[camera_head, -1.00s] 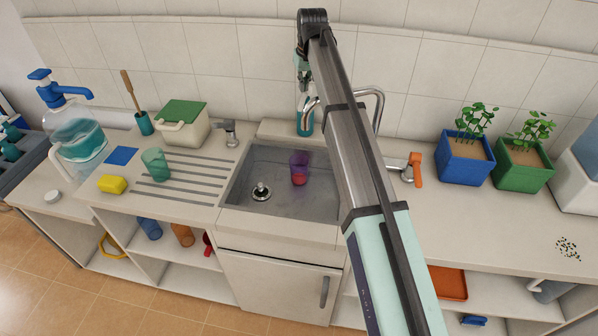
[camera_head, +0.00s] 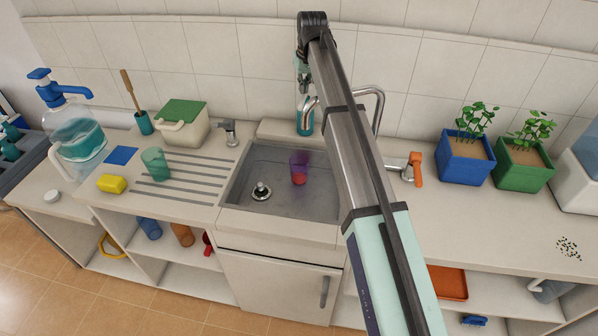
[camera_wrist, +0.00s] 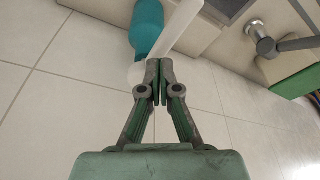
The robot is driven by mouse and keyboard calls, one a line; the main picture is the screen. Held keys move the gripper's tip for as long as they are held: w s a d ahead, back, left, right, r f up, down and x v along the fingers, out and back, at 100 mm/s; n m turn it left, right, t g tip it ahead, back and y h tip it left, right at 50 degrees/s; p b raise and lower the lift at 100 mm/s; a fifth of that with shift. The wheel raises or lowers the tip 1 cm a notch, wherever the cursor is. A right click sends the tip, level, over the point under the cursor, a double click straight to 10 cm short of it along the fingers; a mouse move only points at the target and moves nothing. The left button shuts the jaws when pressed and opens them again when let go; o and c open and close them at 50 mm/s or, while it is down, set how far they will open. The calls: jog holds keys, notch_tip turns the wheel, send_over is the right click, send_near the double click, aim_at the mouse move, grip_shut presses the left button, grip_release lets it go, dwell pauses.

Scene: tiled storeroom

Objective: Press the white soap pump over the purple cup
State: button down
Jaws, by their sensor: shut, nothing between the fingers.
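The soap bottle (camera_head: 305,125) is teal with a white spout and stands behind the sink's back edge. In the wrist view the teal bottle (camera_wrist: 147,28) and its white pump (camera_wrist: 176,30) show just beyond my fingertips. My gripper (camera_wrist: 160,69) is shut and empty, its tips at the round end of the white pump; I cannot tell whether they touch. In the head view my gripper (camera_head: 303,80) points down above the bottle. The purple cup (camera_head: 299,160), see-through with a reddish lower part, stands upright in the sink, in front of the bottle.
The metal sink (camera_head: 240,190) holds a drain plug (camera_head: 261,191). A curved faucet (camera_head: 378,97) stands right of the bottle, partly behind my arm. A green-lidded container (camera_head: 183,125) and a teal cup (camera_head: 154,163) are at left; potted plants (camera_head: 465,160) are at right.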

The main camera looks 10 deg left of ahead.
jog(key=shift+f+b, duration=0.4)
jog(key=shift+f, duration=1.05)
jog(key=shift+r, duration=0.1)
dwell(0.4)
jog(key=shift+r+p, duration=2.1)
jog(key=shift+r, duration=1.9)
